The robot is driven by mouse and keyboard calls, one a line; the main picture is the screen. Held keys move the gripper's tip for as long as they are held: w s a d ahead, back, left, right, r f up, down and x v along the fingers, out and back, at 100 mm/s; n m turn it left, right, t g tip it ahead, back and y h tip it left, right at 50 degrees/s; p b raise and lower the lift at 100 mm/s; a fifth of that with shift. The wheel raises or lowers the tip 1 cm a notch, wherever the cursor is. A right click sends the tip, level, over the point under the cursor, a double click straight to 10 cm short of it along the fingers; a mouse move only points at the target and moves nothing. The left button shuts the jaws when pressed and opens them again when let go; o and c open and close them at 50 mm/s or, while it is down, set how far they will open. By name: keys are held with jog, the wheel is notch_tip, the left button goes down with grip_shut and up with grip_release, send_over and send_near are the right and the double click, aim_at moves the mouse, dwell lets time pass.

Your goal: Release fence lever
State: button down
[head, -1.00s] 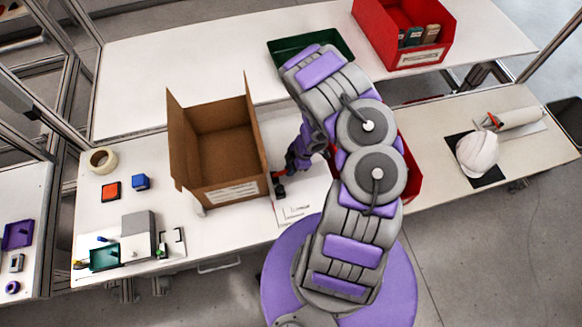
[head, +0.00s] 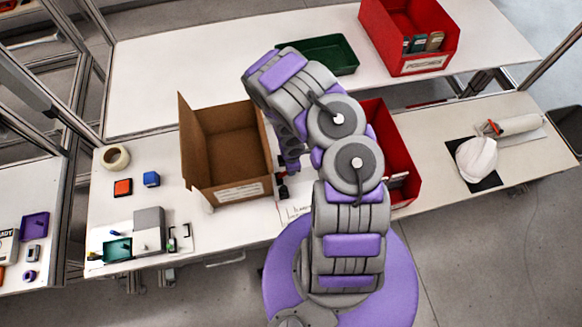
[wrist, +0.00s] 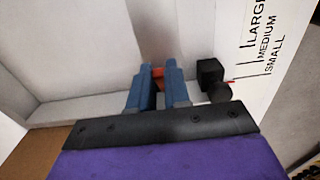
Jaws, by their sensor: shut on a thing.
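My gripper (wrist: 158,85) is shut on a small orange-red lever (wrist: 158,73), and only a bit of the lever shows between the blue fingers. Two black blocks (wrist: 210,74) sit just right of the fingers in the wrist view, with a thin red pointer beside them. They lie near a printed scale (wrist: 265,45) reading LARGE, MEDIUM and SMALL. In the head view my gripper (head: 289,170) is low beside the right side of the cardboard box (head: 228,145), near the dark blocks (head: 283,191). The lever itself is mostly hidden there.
A red bin (head: 398,165) stands close to the right of my arm. A green tray (head: 335,55) and another red bin (head: 425,62) stand on the rear table. A white helmet shell (head: 477,158) rests on a black mat at right. Tape and small blocks lie left.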

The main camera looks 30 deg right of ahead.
jog(key=shift+w, duration=0.1)
jog(key=c, duration=1.1)
grip_release()
jog(key=shift+d, duration=0.15)
jog(key=shift+r, duration=0.15)
notch_tip(320, 180, up, 17)
jog(key=p, duration=0.7)
